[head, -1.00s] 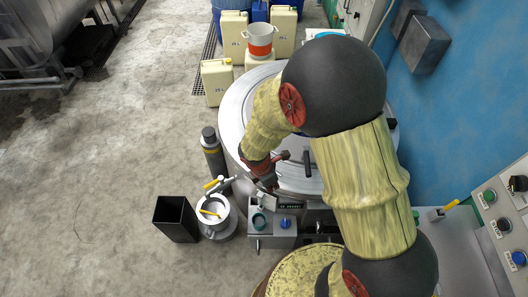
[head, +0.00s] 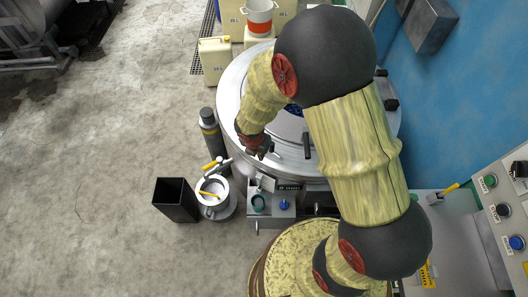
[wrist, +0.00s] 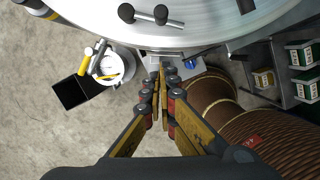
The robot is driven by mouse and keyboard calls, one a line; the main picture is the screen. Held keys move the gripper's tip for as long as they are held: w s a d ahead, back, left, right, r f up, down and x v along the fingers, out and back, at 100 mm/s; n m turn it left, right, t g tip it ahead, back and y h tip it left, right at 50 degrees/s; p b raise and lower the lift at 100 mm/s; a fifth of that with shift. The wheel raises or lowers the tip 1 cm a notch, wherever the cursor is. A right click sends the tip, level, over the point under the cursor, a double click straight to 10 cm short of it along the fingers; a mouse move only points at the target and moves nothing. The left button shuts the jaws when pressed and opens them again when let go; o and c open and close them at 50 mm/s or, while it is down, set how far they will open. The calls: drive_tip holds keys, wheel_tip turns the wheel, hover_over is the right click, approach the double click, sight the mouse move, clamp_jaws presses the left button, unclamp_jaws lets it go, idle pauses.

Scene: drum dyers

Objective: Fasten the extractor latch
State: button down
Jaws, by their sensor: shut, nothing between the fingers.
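The extractor (head: 232,95) is a round metal drum with a lid, below and beyond my arm in the head view. Its curved rim (wrist: 220,32) fills the top of the wrist view. A black bar handle (head: 307,146) stands on the lid; black knobs (wrist: 161,14) show in the wrist view. A small pale plate (head: 266,183) sits at the front edge by a control box; I cannot tell surely which part is the latch. My gripper (head: 262,153) is over the lid's front left part. In the wrist view my gripper (wrist: 162,73) is shut and empty, its tips just below the rim.
A grey control box (head: 284,205) with a blue knob stands at the drum's front. A black bin (head: 176,200), a white pot (head: 214,190) and a dark cylinder (head: 211,133) stand left. A rope-wound brown drum (wrist: 255,118) is at right in the wrist view.

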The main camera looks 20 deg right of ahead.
drive_tip(key=shift+w+d+f+b, duration=0.4)
drive_tip(key=shift+w+d+f, duration=0.35)
drive_tip(key=shift+f, duration=0.8)
drive_tip(key=shift+w+d+f+b, duration=0.35)
drive_tip(key=shift+w+d+f, duration=0.35)
drive_tip(key=shift+f, duration=0.8)
drive_tip(key=shift+w+d+f+b, duration=0.5)
drive_tip(key=shift+w+f, duration=0.4)
drive_tip(key=shift+f, duration=0.65)
drive_tip(key=shift+d, duration=0.1)
drive_tip(key=shift+d+n+p, duration=0.3)
drive_tip(key=shift+n+p, duration=0.1)
drive_tip(key=shift+p, duration=0.05)
